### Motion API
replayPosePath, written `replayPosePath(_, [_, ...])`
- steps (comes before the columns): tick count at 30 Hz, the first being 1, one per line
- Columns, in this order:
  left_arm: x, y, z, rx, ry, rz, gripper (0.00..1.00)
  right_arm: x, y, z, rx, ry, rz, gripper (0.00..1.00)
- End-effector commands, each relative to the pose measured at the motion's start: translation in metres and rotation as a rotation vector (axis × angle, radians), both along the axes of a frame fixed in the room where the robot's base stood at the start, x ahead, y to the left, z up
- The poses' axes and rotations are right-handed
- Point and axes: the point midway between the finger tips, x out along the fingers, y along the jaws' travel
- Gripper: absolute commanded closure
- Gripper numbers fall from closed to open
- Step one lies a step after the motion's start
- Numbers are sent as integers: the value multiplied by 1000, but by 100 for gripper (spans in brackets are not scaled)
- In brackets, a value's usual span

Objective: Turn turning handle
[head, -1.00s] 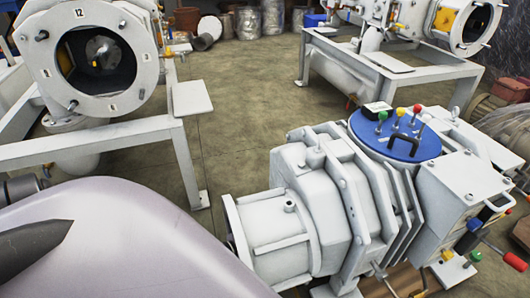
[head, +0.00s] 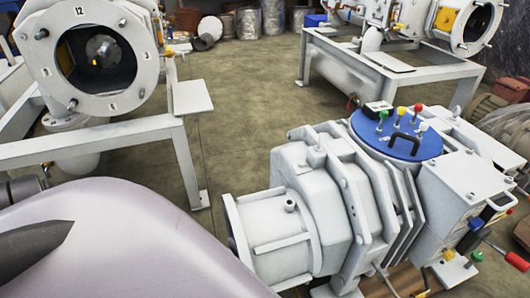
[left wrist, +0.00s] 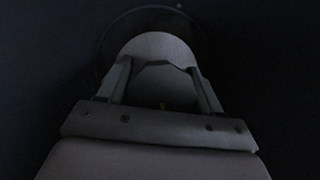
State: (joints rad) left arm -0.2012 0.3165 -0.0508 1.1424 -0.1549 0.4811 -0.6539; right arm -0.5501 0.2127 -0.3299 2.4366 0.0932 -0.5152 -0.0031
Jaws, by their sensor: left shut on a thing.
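My left gripper (left wrist: 158,72) shows in the left wrist view, with its fingers on either side of a pale grey rounded part (left wrist: 158,46). It is shut on this part, but the view is too dark to tell whether it is the turning handle. In the head view no gripper shows. A white machine (head: 310,215) with a blue round top plate (head: 398,148) stands at the lower right. A lever with a red grip (head: 516,261) sticks out from its right side. I cannot tell which part is the turning handle.
A white flanged vessel (head: 92,58) on a pale frame (head: 120,135) stands at the left. Another flanged machine (head: 465,22) on a frame stands at the back right. Open floor (head: 240,90) lies between them. Drums and bins line the back.

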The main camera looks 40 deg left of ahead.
Motion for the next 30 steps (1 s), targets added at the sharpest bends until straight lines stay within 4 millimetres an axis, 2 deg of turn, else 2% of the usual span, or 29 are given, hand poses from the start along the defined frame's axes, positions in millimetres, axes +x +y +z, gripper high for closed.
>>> replayPosePath(5, [0, -1, 0, 1, 1, -2, 66, 0, 0, 1, 0, -2, 0, 57])
replayPosePath(6, [0, -1, 0, 1, 1, -2, 29, 0, 0, 1, 0, -2, 0, 57])
replayPosePath(7, [0, 0, -1, 1, 1, -2, 19, 0, 0, 1, 0, -2, 0, 57])
replayPosePath(8, [0, 0, 0, 1, 1, -2, 15, 1, 0, 1, 0, -3, 0, 57])
replayPosePath(18, [-4, 0, 2, -1, 2, -1, 15, 2, 0, 2, 2, 1, 1, 57])
replayPosePath(30, [-61, 8, 13, -1, 2, 0, 15, 8, 14, 2, 88, 110, 22, 57])
